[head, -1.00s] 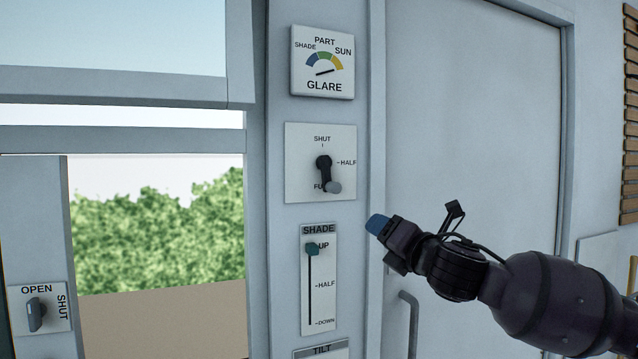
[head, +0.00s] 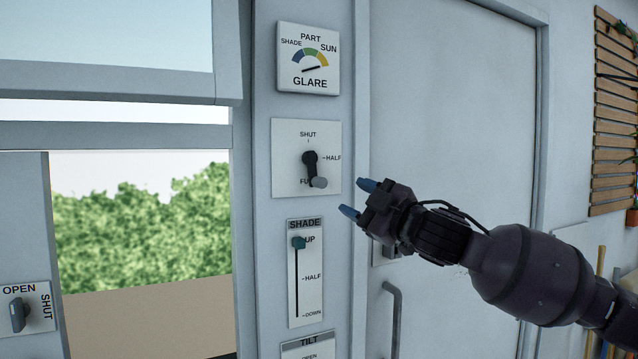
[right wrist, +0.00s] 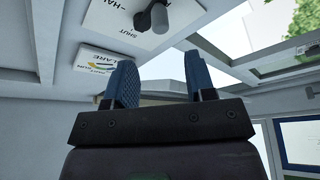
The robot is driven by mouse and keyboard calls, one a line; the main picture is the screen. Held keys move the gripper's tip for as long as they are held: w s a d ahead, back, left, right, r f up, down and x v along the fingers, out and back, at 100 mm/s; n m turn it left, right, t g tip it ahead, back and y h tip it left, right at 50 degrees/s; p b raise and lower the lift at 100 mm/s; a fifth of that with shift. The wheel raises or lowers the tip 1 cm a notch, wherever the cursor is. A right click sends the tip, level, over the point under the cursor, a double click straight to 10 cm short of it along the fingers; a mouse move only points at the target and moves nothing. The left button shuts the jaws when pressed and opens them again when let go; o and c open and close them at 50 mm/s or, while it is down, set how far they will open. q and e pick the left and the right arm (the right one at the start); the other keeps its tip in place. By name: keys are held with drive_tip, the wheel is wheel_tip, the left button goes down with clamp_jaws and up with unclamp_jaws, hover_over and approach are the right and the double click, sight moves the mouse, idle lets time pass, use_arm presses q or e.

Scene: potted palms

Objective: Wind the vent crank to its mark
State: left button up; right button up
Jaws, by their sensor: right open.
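The vent crank (head: 310,164) is a black arm with a grey knob (head: 318,182) on a white plate (head: 287,189) marked SHUT, HALF and FULL. Its arm points down and slightly right, and the knob covers the end of the word FULL. My right gripper (head: 358,199) is open and empty, with blue fingertips apart, to the right of and slightly below the knob, not touching it. In the right wrist view, the crank (right wrist: 159,17) shows at the top, beyond my open right gripper (right wrist: 162,76). My left gripper is not in view.
A GLARE dial (head: 308,58) is above the crank plate, its needle toward SUN. A SHADE slider (head: 298,243) at UP is below, with a TILT panel (head: 308,346) under it. An OPEN/SHUT knob (head: 17,314) is at left. A door handle (head: 391,315) stands below my right gripper.

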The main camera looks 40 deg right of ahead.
sight(325, 184)
drive_tip(key=shift+b+x, duration=0.5)
drive_tip(key=shift+x, duration=4.8)
drive_tip(key=c, duration=0.9)
